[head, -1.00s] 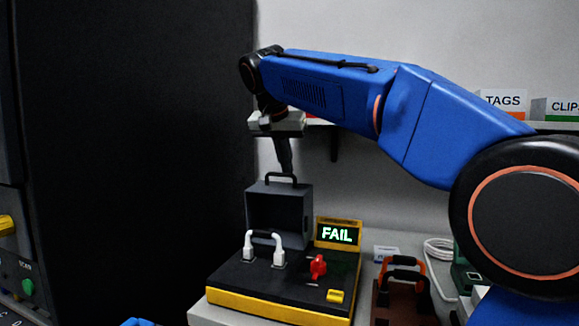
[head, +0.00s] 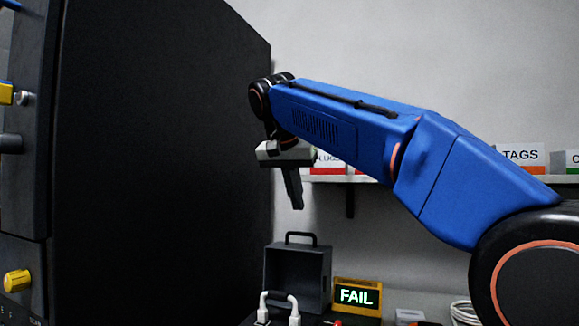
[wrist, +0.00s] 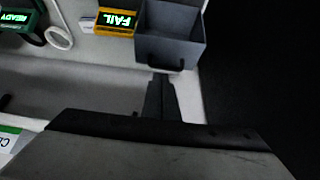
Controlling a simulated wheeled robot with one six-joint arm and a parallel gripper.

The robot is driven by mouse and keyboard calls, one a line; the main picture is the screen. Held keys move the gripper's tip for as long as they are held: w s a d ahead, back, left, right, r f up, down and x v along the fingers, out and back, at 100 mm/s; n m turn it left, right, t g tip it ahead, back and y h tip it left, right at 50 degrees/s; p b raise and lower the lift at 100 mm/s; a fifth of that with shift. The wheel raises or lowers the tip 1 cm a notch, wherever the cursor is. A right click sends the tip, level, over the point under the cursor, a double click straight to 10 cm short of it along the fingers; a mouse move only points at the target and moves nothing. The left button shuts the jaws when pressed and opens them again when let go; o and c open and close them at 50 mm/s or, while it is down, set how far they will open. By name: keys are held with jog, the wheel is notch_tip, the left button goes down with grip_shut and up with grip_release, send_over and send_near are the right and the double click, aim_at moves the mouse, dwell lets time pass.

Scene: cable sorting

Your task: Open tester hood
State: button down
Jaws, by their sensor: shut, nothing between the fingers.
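The tester's dark grey hood (head: 312,272) stands raised at the back of the tester, its open hollow facing front and its black handle (head: 300,236) on top. The hood (wrist: 170,50) also shows at the top of the wrist view, with the handle on its near edge. The yellow-framed display (head: 357,297) beside it reads FAIL. A white cable (head: 279,299) with two plugs shows in front of the hood; the rest of the tester is cut off below. My gripper (head: 297,205) is shut and empty, pointing down above the handle and apart from it.
A tall black cabinet (head: 160,170) stands close on the left. A wall shelf (head: 430,183) with a TAGS bin (head: 522,156) is behind my arm. In the wrist view, a green READY display (wrist: 18,20) and a white coil (wrist: 59,37) lie at upper left.

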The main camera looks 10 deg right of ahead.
jog(key=v, duration=0.9)
jog(key=shift+s+r, duration=0.2)
jog(key=shift+r, duration=0.15)
jog(key=shift+a, duration=0.2)
